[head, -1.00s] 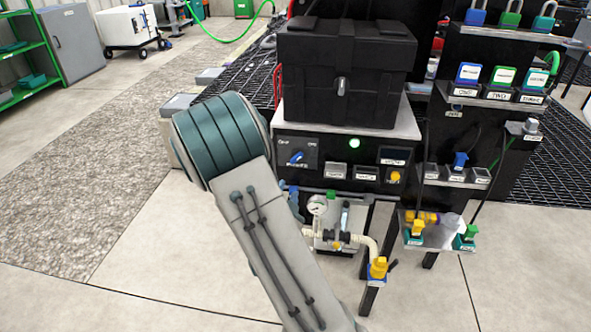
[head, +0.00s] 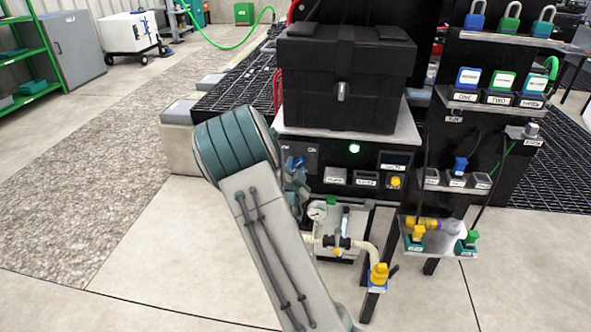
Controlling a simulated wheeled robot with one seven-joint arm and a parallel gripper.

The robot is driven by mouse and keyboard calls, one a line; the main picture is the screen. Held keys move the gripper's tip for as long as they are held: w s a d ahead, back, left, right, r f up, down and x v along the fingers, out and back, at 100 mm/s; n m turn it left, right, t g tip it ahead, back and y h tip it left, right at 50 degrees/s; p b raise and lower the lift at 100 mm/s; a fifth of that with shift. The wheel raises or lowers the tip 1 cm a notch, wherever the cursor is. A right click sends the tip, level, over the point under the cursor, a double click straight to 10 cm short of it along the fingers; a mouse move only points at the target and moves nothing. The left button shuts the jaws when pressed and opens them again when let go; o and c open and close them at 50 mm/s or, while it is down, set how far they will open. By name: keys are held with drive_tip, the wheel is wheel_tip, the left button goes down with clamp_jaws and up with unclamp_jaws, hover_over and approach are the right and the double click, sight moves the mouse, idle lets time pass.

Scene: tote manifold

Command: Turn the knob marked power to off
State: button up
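The black control panel (head: 312,158) is on the front of the stand, under the large black case. The blue knob (head: 298,162) is at the panel's left end. Only a little of it shows, since my gripper and wrist cover most of it, so its pointing direction is hidden. The small labels around it are too small to read. My gripper (head: 294,172) is at the front of the knob, partly behind my own arm. I cannot tell whether it touches the knob, and its fingers are not clear.
A lit green lamp (head: 354,148) and a yellow button (head: 395,182) are on the same panel. The black case (head: 345,70) sits above. Below are a gauge (head: 317,211) and pale pipework with a yellow valve (head: 379,274). Shelves with padlocks (head: 475,20) stand at right. The floor at left is clear.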

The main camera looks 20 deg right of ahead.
drive_tip(key=shift+d, duration=0.1)
clamp_jaws()
drive_tip(key=n+b, duration=0.1)
drive_tip(key=n, duration=0.2)
drive_tip(key=shift+f+b, duration=0.15)
drive_tip(key=shift+b, duration=0.25)
drive_tip(key=n+b, duration=0.1)
drive_tip(key=n, duration=0.4)
drive_tip(key=shift+s, duration=0.1)
drive_tip(key=n, duration=0.4)
drive_tip(key=shift+n, duration=0.4)
drive_tip(key=shift+n+p, duration=0.65)
drive_tip(key=shift+n, duration=1.95)
drive_tip(key=shift+d, duration=0.1)
